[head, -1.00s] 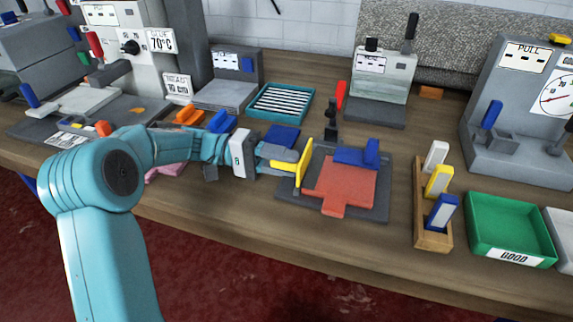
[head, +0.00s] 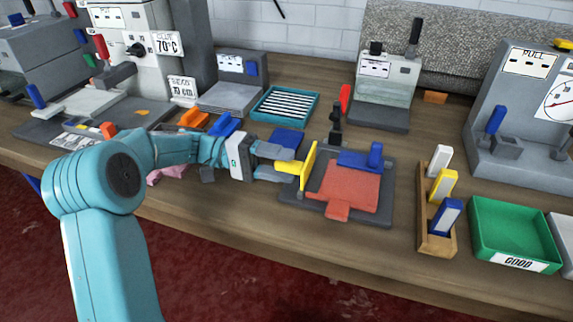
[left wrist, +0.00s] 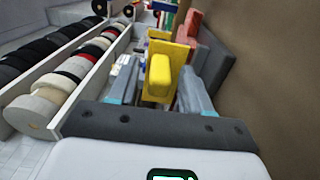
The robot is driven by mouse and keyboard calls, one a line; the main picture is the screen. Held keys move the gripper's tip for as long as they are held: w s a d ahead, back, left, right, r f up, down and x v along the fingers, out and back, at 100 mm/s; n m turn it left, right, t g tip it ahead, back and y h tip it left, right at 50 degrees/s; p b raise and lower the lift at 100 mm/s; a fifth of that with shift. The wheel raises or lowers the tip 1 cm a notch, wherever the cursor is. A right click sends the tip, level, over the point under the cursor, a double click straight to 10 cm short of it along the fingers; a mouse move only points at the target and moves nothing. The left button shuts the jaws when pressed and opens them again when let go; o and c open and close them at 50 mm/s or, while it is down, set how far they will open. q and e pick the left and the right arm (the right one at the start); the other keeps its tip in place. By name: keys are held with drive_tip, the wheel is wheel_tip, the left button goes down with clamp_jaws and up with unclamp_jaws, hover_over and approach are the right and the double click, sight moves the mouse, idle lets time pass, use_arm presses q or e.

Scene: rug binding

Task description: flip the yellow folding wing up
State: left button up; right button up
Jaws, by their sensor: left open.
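The yellow folding wing (head: 308,166) stands about upright at the left edge of the red plate (head: 345,187) on the dark grey fixture (head: 380,216). In the left wrist view the wing (left wrist: 184,52) is straight ahead, with its yellow tab (left wrist: 158,76) toward me. My left gripper (head: 288,174) is at the left side of the wing. In the wrist view its jaws (left wrist: 162,92) are open, one on each side of the tab. I cannot tell whether a finger touches the tab. My right gripper is not in view.
A blue wing (head: 360,159) lies along the back of the red plate. A black lever (head: 336,130) stands behind the fixture. A wooden rack (head: 435,243) of colored pieces and a green tray (head: 515,230) are to the right. Bare table lies in front.

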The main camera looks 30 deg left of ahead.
use_arm(q)
drive_tip(key=v, duration=1)
drive_tip(key=shift+s+a+p, duration=0.1)
drive_tip(key=shift+a+p, duration=0.2)
drive_tip(key=shift+p, duration=0.05)
drive_tip(key=shift+d, duration=0.1)
